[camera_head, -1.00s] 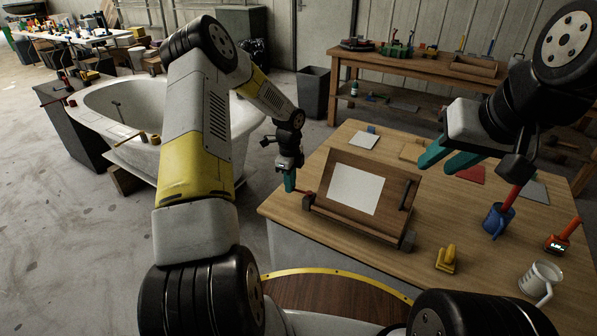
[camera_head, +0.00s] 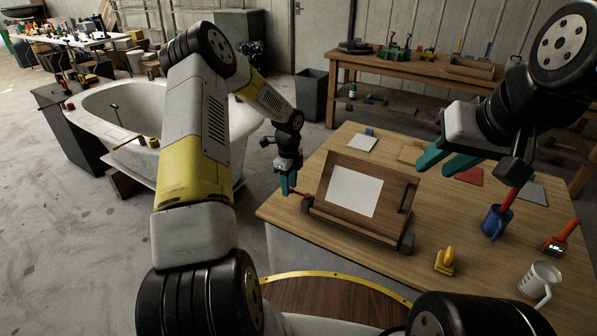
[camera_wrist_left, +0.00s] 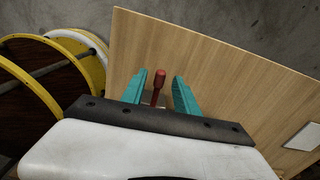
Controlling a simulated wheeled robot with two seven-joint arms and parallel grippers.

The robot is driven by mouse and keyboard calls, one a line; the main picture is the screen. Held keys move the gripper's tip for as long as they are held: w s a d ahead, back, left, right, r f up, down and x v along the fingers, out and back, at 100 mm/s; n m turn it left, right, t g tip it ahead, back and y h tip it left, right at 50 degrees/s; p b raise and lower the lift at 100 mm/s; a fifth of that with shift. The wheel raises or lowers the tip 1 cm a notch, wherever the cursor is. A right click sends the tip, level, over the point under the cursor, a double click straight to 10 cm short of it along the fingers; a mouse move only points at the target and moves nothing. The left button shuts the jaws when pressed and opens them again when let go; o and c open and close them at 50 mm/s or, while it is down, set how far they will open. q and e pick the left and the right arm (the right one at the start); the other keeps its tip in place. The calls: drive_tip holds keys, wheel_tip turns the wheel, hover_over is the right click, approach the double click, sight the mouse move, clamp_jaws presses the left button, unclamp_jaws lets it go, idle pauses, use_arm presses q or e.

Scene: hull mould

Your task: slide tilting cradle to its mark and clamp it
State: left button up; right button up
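The tilting cradle (camera_head: 394,182) is a sloped wooden board with a white sheet (camera_head: 354,191) on it, standing on the wooden table near its front left edge. A black handle shows on its right side. A red-handled lever (camera_wrist_left: 159,80) shows in the left wrist view, between the teal fingers of my left gripper (camera_wrist_left: 159,88). Gaps show on both sides of it, so the gripper is open around it. In the head view my left gripper (camera_head: 288,185) is just left of the cradle. My right gripper (camera_head: 446,158) is open and empty above the table, right of the cradle. I cannot make out the mark.
A yellow clamp-like object (camera_head: 445,260) stands right of the cradle's front. A blue mug (camera_head: 496,222), a white mug (camera_head: 540,281) and an orange tool with a display (camera_head: 556,243) stand further right. Flat pads lie behind. A bathtub-like mould (camera_head: 150,125) is at left.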

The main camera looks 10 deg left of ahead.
use_arm(q)
wheel_tip(320, 180, up, 8)
drive_tip(key=shift+f, duration=0.1)
idle(0.4)
drive_tip(key=s+d+r+n+t, duration=0.1)
drive_tip(key=s+r+n, duration=0.5)
drive_tip(key=r, duration=0.5)
drive_tip(key=s+r+n+t, duration=0.2)
drive_tip(key=s+r+n, duration=0.2)
drive_tip(key=s+r, duration=0.5)
drive_tip(key=s+d+r+n+t+h, duration=0.1)
drive_tip(key=s+r+n, duration=0.2)
drive_tip(key=s+n, duration=0.2)
drive_tip(key=s+d+r+n+t+h, duration=0.1)
drive_tip(key=s+r+n, duration=0.3)
drive_tip(key=s, duration=0.7)
drive_tip(key=shift+s+d+n+t, duration=0.25)
drive_tip(key=shift+d+n+t, duration=0.25)
drive_tip(key=shift+n, duration=0.4)
